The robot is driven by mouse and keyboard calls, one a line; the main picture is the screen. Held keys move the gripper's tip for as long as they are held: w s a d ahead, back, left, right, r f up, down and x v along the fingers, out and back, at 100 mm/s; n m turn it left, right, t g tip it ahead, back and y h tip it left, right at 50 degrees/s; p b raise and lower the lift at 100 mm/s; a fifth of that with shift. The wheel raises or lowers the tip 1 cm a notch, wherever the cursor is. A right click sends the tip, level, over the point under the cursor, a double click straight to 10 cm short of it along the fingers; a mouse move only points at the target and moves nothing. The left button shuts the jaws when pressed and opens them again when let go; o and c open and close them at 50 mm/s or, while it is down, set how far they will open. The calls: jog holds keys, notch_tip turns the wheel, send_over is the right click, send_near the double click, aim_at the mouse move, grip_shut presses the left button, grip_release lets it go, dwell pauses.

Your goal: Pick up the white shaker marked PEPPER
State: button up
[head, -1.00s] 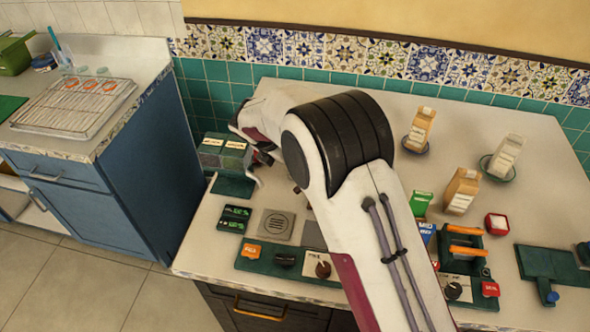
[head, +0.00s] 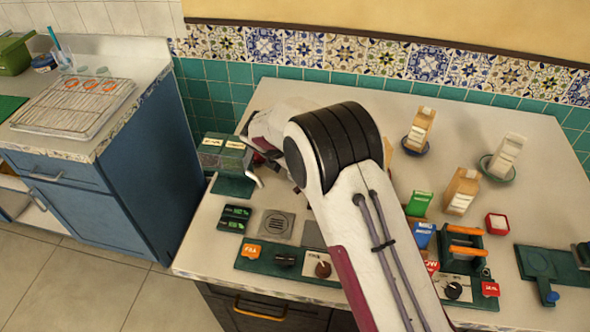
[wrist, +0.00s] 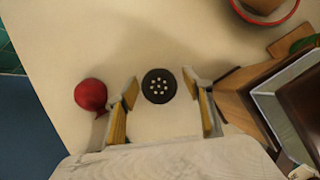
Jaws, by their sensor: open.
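A round black cap with several pale holes (wrist: 159,86), seen from above, looks like a shaker top. Its body and any PEPPER lettering are hidden below the cap. My gripper (wrist: 164,90) is open, with one yellow-padded finger on each side of the cap. Clear gaps show between the cap and both fingers. How high the fingers are above it, I cannot tell. In the head view my arm covers this spot, and no shaker can be made out there.
In the wrist view, a red round object (wrist: 90,94) sits just left of the left finger. A wooden piece (wrist: 243,97) lies close beside the right finger, and a red-rimmed dish (wrist: 265,14) is at top right. In the head view, a green dispenser with a spout (head: 225,158) stands left of my arm.

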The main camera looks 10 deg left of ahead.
dwell(0.3)
jog(key=c, duration=1.2)
jog(key=shift+r, duration=0.1)
jog(key=shift+r, duration=4.95)
